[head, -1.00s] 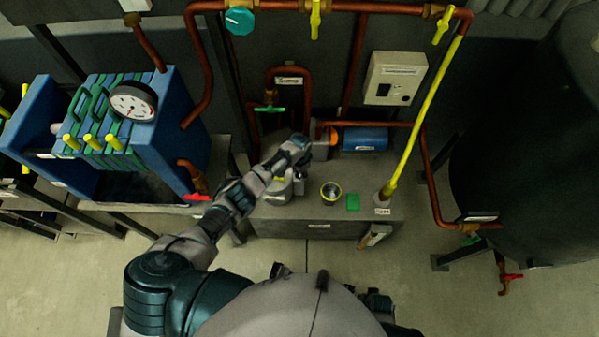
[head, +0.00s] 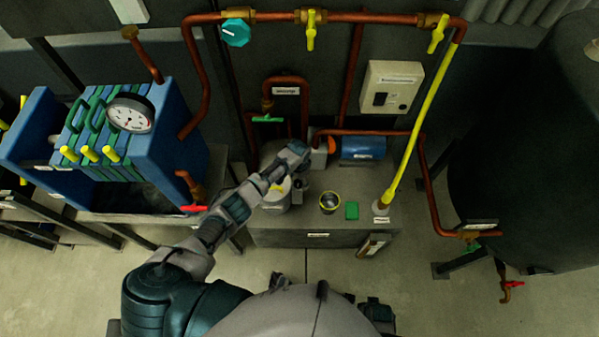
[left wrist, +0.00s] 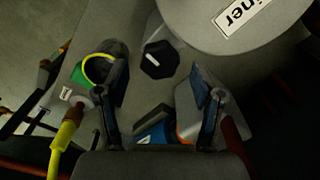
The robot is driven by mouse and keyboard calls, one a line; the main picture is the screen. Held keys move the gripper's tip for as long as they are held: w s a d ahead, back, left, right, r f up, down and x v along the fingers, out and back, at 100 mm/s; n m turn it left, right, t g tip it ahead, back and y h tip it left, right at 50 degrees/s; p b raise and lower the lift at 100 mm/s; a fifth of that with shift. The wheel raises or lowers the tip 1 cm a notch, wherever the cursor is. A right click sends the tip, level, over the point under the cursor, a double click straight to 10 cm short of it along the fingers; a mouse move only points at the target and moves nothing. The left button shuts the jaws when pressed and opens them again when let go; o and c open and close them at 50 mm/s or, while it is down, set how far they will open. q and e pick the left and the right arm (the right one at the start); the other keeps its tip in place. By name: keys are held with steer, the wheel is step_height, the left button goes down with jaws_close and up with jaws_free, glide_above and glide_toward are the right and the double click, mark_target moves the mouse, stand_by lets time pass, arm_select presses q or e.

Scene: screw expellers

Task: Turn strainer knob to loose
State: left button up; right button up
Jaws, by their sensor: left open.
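The strainer knob (left wrist: 160,59) is black and faceted with a white line mark. It sits beside the pale round strainer (left wrist: 235,22), whose partly cut-off label ends in "iner". My left gripper (left wrist: 158,78) is open, with one finger on each side of the view and the knob between and just beyond the tips. I see no clear contact with the knob. In the head view the strainer body (head: 277,199) stands on the grey bench, partly behind my left arm. The left gripper (head: 300,178) is small and dark there, beside the strainer.
A blue motor (head: 363,148) lies behind. A yellow pipe (head: 415,125) rises at the right. Copper pipes (head: 375,132) run behind the bench.

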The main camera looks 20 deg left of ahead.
mark_target(299, 182)
arm_select(q)
step_height(299, 182, up, 10)
steer(key=shift+r, duration=0.2)
steer(key=shift+w, duration=0.1)
